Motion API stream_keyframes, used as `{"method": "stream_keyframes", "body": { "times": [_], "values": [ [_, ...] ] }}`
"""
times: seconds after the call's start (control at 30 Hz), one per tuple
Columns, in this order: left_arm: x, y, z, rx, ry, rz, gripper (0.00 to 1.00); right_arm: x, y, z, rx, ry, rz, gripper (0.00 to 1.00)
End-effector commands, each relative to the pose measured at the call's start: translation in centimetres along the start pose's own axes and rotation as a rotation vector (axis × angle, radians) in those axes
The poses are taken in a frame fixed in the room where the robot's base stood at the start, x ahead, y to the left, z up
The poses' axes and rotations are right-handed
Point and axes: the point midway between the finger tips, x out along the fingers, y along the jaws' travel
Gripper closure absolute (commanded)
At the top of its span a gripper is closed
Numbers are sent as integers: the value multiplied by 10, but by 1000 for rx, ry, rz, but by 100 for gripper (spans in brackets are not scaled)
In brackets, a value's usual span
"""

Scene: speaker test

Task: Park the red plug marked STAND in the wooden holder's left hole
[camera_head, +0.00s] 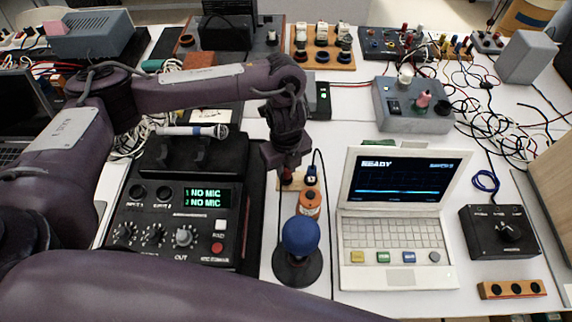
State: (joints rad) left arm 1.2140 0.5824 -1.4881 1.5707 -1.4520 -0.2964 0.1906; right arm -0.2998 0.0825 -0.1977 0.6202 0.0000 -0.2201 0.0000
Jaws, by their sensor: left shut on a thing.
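My left gripper (287,168) points down at the middle of the table. It is shut on a small red plug (287,176), mostly hidden by the fingers; its marking cannot be read. Right below is a small wooden holder (298,185). A blue plug (311,174) with a black cable stands at the holder's right side. The red plug is over the holder's left side. The hole there is hidden, so I cannot tell whether the plug is in it or just above. My right gripper is not in view.
An orange device (310,203) and a blue ball on a black stand (299,240) are close in front. A black mixer (175,225) is left, a white laptop-like analyser (395,225) right. A wooden block with three dark holes (512,290) lies front right.

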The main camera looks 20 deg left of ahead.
Motion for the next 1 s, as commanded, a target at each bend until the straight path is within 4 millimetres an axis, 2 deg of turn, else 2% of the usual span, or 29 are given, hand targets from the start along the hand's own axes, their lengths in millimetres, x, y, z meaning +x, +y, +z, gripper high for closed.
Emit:
{"method": "stream_keyframes", "body": {
  "times": [1.0],
  "values": [
    [5,0,0,0,-1,-1,100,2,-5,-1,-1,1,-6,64]
  ]
}}
